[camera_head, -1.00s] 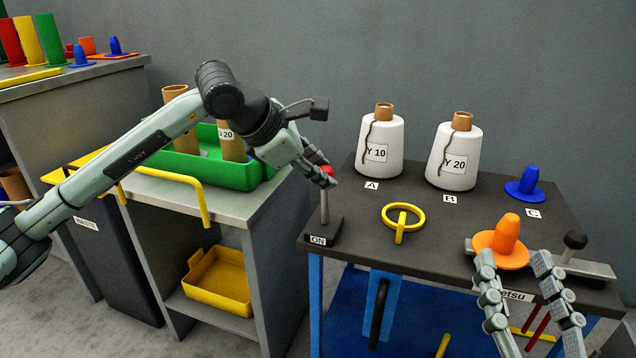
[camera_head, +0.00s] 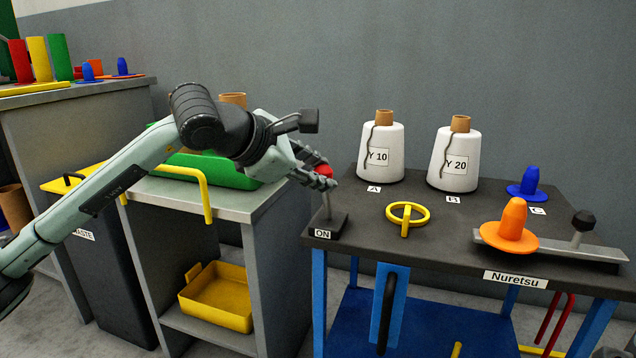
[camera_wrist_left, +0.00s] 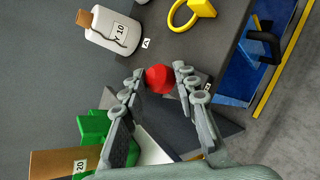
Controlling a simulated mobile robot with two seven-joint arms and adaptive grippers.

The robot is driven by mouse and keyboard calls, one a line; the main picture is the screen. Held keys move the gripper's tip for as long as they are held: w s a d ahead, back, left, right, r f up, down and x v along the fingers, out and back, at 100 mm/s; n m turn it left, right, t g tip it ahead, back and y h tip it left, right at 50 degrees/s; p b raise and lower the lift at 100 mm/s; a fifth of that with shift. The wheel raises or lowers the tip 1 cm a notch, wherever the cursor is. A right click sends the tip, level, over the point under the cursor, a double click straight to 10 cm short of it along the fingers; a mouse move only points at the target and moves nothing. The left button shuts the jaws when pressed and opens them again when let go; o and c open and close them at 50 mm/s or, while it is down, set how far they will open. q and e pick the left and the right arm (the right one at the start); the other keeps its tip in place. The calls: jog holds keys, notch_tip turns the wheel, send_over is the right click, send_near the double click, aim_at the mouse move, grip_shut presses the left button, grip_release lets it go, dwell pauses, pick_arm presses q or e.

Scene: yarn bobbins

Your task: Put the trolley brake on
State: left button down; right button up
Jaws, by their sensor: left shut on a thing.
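The brake lever stands at the left front corner of the dark trolley top (camera_head: 365,225), beside a label reading ON. Its red knob (camera_head: 323,171) tops a thin grey post. My left gripper (camera_head: 322,177) is shut on the red knob, with fingers on both sides of it. The knob also shows between the fingertips in the left wrist view (camera_wrist_left: 159,78). The lever post looks near upright, leaning slightly. My right gripper is out of view.
White bobbins Y 10 (camera_head: 380,152) and Y 20 (camera_head: 454,160) stand on the trolley. A yellow ring handle (camera_head: 420,214), an orange cone (camera_head: 511,224) and a blue cone (camera_head: 528,180) are there too. A grey bench (camera_head: 240,205) with a green tray (camera_head: 205,168) stands left.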

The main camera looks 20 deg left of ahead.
pick_arm(q)
jog(key=shift+s+f+b, duration=0.35)
jog(key=shift+s+b, duration=0.15)
jog(key=shift+s+d+f, duration=0.1)
jog(key=shift+f, duration=0.05)
jog(key=c, duration=1.1)
grip_release()
jog(key=shift+c, duration=0.2)
jog(key=shift+r, duration=0.25)
jog(key=v, duration=1.2)
